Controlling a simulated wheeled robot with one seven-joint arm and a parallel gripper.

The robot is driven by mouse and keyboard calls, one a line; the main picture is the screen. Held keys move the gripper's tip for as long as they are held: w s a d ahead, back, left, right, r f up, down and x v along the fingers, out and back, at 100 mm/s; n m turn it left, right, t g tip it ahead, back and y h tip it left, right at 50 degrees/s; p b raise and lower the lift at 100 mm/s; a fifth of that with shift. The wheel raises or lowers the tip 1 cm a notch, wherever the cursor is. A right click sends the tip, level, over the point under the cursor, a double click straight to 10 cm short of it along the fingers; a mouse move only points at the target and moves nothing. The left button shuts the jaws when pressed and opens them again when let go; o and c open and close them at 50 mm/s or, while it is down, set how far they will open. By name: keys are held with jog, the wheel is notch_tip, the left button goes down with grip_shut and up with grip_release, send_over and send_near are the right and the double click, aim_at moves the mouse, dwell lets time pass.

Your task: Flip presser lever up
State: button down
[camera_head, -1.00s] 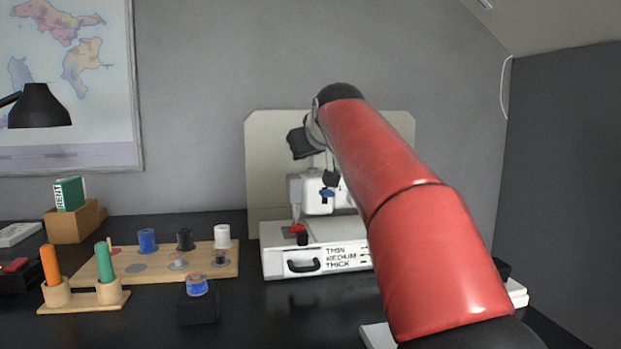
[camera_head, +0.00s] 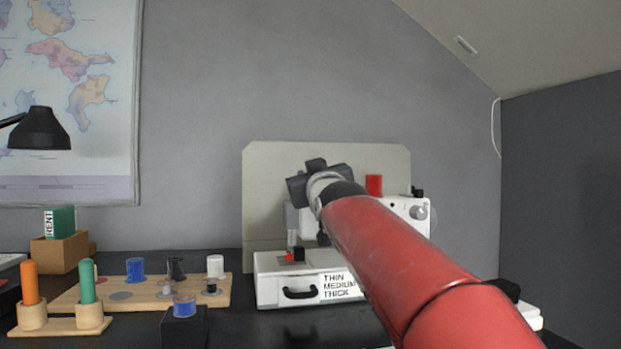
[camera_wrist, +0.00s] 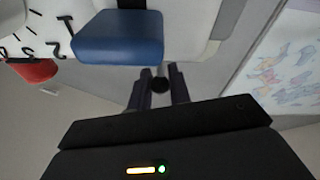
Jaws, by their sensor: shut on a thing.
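The white sewing machine (camera_head: 405,207) stands at the back centre in the head view, partly hidden behind my red arm. In the head view the fingertips and lever are hidden, and I cannot tell the lever's angle.
The machine's base (camera_head: 270,290) has a black drawer handle and THIN, MEDIUM, THICK lettering. To the left are a wooden spool board (camera_head: 140,293), a green and orange peg stand (camera_head: 65,325) and a black block (camera_head: 184,327) with a blue spool. A pale panel (camera_head: 262,170) stands behind the machine.

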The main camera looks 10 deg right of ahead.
dwell(0.4)
jog(key=c, duration=1.3)
grip_release()
jog(key=v, duration=0.8)
